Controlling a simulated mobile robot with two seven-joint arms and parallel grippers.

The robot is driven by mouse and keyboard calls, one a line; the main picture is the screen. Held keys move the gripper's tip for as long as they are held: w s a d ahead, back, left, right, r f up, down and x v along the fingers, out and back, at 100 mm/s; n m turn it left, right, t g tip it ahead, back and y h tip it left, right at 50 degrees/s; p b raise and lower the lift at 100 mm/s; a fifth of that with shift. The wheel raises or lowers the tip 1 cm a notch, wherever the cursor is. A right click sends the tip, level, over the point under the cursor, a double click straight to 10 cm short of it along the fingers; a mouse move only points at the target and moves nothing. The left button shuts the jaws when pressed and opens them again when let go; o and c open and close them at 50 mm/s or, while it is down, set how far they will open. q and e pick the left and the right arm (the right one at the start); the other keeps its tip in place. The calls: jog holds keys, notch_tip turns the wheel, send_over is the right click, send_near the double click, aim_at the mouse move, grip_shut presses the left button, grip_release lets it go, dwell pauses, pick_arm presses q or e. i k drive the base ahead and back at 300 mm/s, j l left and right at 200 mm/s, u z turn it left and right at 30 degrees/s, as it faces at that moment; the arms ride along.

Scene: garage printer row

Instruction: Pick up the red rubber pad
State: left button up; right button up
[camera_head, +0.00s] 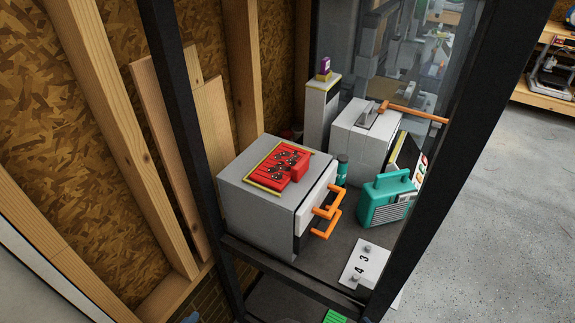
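A red, ribbed, flat piece (268,172) that looks like the red rubber pad lies on top of a grey drawer cabinet (257,212). A yellow edge shows around it, and several small dark and silvery parts sit on it. A raised red part (297,172) is at its right side; I cannot tell whether it is a separate piece. Neither of my grippers can be made out in the head view, and nothing is touching the red piece.
The cabinet has orange handles (325,212) on its right face. Dark frame posts (447,160) flank the shelf.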

aim_at(286, 164)
jog(key=k, duration=0.4)
jog(key=l+z, duration=0.15)
jog(key=z, duration=0.2)
jog(key=i+l+z, duration=0.1)
jog(key=z, duration=0.3)
